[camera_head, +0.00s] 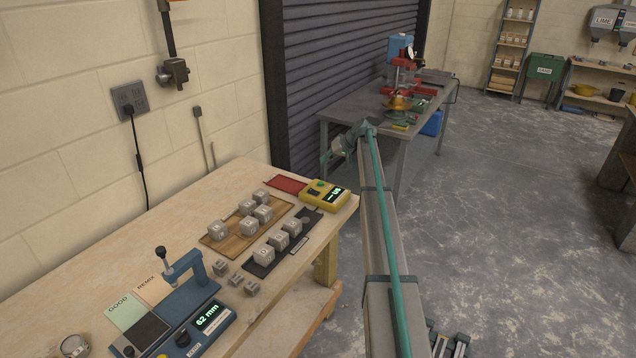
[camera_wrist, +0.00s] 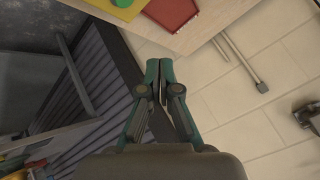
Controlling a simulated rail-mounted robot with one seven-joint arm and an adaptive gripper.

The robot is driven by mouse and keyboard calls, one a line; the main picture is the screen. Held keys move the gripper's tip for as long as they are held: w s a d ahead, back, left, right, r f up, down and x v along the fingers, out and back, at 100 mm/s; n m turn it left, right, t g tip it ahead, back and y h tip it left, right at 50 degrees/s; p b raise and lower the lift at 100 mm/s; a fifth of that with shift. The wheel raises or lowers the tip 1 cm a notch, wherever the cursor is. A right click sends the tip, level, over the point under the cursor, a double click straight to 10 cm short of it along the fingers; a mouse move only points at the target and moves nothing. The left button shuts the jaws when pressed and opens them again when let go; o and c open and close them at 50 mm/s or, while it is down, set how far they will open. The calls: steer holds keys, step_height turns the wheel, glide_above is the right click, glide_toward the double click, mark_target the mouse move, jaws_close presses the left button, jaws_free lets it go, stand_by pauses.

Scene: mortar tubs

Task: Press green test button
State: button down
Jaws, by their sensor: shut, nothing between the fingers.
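A yellow tester box (camera_head: 318,201) with a lit display sits at the far right corner of the wooden bench. Its round green button (camera_head: 319,184) is on top, toward the back. In the wrist view the yellow box (camera_wrist: 92,14) and part of the green button (camera_wrist: 123,3) show at the top edge, cut off by the frame. My gripper (camera_head: 326,159) is above and beyond the box, apart from it. In the wrist view my gripper (camera_wrist: 158,66) has its fingers together, with nothing between them.
A red tray (camera_wrist: 173,12) lies beside the box. The bench (camera_head: 160,222) holds several grey cubes on a wooden board (camera_head: 219,243) and a dark mat, and a blue gauge (camera_head: 182,308) reading 62 mm. A grey table (camera_head: 355,104) with tools stands behind.

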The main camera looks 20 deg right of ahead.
steer(key=shift+w+a+r, duration=0.25)
steer(key=shift+a+r, duration=0.4)
steer(key=shift+a, duration=0.05)
steer(key=shift+f, duration=0.15)
steer(key=b, duration=0.1)
glide_above(322, 183)
step_height(322, 183, down, 7)
steer(key=shift+w+d+f, duration=0.1)
steer(key=shift+w, duration=0.05)
steer(key=shift+f+b, duration=0.5)
steer(key=shift+f, duration=0.2)
steer(key=shift+f, duration=0.1)
stand_by(0.8)
steer(key=shift+f+b, duration=0.3)
steer(key=shift+b, duration=0.15)
